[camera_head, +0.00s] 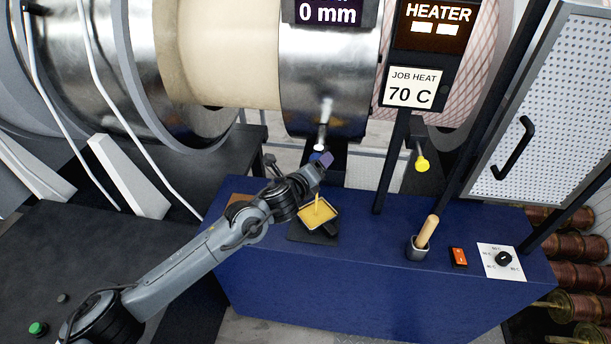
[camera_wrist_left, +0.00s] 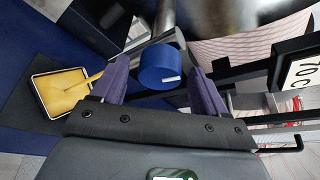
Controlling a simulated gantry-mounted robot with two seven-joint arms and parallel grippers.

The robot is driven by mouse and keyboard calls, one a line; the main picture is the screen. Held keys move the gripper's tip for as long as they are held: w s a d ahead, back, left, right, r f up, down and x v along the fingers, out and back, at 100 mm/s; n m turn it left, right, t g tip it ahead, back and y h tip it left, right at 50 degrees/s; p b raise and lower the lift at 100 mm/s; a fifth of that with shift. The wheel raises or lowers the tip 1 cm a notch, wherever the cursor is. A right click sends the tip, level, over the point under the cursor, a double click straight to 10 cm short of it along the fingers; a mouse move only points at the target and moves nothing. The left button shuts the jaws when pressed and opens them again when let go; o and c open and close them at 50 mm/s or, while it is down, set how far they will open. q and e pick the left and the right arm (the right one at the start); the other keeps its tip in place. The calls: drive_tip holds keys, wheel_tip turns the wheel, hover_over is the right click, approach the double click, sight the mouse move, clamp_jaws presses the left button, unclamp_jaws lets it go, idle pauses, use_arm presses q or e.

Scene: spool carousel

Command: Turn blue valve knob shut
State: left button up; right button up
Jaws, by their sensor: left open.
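The blue valve knob (camera_wrist_left: 160,67) shows in the left wrist view as a short blue cylinder with a white mark on its rim. In the head view only a small part of the knob (camera_head: 318,155) shows, below the metal drum's spout. My left gripper (camera_head: 323,160) is open, with its purple fingers pointing at the knob. In the left wrist view the fingers of my left gripper (camera_wrist_left: 160,80) stand on either side of the knob, with gaps visible. I cannot tell how deep the knob lies between them. My right gripper is not in view.
A tray of yellow material (camera_head: 318,213) sits on the blue bench (camera_head: 340,290) below my left gripper. A cup with a wooden handle (camera_head: 420,246), an orange switch (camera_head: 459,257) and a black dial (camera_head: 503,259) stand to the right.

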use_arm(q)
drive_tip(key=v, duration=1)
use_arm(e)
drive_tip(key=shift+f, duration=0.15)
use_arm(q)
drive_tip(key=shift+s, duration=0.1)
